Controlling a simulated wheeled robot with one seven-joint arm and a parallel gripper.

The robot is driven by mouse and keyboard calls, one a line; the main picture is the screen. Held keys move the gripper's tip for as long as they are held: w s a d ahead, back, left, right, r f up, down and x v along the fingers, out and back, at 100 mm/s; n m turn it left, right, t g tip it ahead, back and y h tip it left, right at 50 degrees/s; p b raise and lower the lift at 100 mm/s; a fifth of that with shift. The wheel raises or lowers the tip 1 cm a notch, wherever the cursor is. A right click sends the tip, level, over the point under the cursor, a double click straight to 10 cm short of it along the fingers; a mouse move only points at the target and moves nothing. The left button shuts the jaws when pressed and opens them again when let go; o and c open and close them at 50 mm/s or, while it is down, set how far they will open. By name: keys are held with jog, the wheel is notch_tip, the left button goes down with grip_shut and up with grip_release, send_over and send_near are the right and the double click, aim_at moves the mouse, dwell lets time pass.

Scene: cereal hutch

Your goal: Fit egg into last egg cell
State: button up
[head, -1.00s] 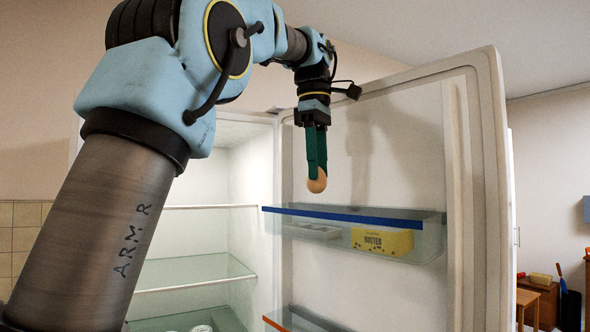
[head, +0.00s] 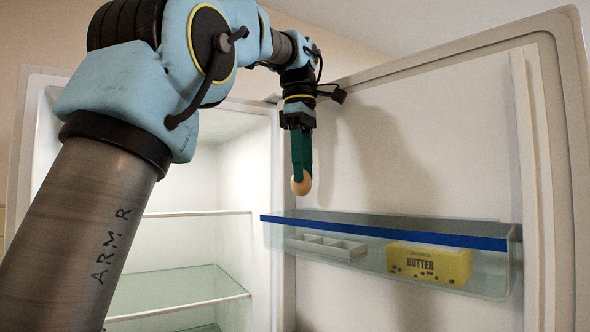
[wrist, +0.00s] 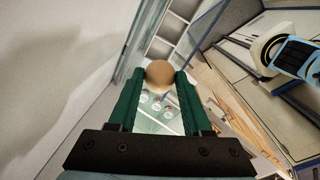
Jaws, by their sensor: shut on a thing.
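My gripper (head: 301,178) has green fingers and is shut on a tan egg (head: 300,187). The egg also shows between the fingertips in the wrist view (wrist: 160,73). My gripper points down and holds the egg above the upper door shelf, apart from it. A pale egg tray (head: 327,246) with square cells sits at the left end of that shelf, seen through its clear front. In the wrist view the tray (wrist: 172,29) lies beyond the egg, and the cells I can see there look empty. Some of the tray is hidden.
The open fridge door (head: 450,130) carries the shelf with a blue front rim (head: 400,229). A yellow butter box (head: 428,264) stands right of the tray. Glass shelves (head: 180,290) are inside the fridge at left. Space above the door shelf is free.

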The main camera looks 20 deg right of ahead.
aim_at(304, 192)
jog(key=shift+w, duration=0.1)
jog(key=shift+d+f, duration=0.1)
jog(key=shift+f, duration=2.35)
jog(key=shift+w+d+f+b, duration=0.1)
jog(key=shift+f+b, duration=1.1)
jog(key=shift+f, duration=0.75)
jog(key=shift+d+p, duration=0.1)
jog(key=shift+p, duration=0.2)
jog(key=shift+f, duration=0.4)
jog(key=o, duration=1)
jog(key=shift+r, duration=0.1)
